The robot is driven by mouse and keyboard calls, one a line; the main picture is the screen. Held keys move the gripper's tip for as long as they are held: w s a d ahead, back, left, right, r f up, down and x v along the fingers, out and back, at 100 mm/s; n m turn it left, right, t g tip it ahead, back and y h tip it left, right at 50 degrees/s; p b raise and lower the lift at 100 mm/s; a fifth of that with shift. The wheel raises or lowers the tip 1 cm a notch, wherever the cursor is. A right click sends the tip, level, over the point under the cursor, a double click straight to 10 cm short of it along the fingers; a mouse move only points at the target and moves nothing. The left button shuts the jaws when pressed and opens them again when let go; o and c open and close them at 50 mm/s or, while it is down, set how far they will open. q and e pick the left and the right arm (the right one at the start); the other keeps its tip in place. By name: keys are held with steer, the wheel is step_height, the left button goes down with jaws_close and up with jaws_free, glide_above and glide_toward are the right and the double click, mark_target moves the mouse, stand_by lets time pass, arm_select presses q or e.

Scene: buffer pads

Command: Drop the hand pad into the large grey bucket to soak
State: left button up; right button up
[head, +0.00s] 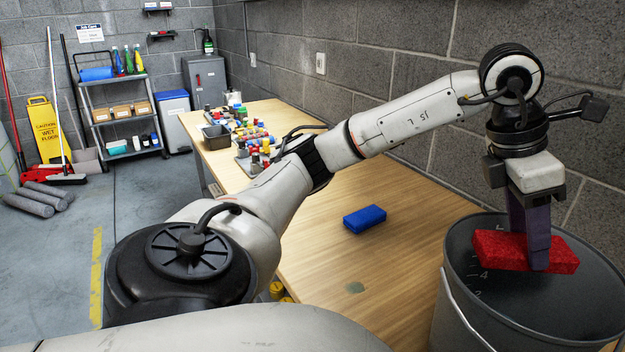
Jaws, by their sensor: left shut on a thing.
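A red rectangular pad (495,248), which I take to be the hand pad, is held in my left gripper (537,262). The gripper points down and its fingers are shut on the pad's middle. The large grey bucket (455,312) stands at the right front, with a wire handle and level marks on its inner wall. The pad shows over the bucket's open mouth, about at rim height; its exact depth is hard to tell. The bucket's bottom is out of sight. My right gripper is not in view.
A blue pad (364,218) lies on the wooden table (400,262). Several small coloured items and a dark tray (216,137) crowd the table's far end. A grey shelf cart (122,115) and a yellow wet-floor sign (45,130) stand behind. The table's middle is mostly clear.

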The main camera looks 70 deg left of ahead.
arm_select(q)
steer(key=o, duration=1)
steer(key=shift+o, duration=0.2)
steer(key=v, duration=1)
steer(key=shift+r, duration=0.2)
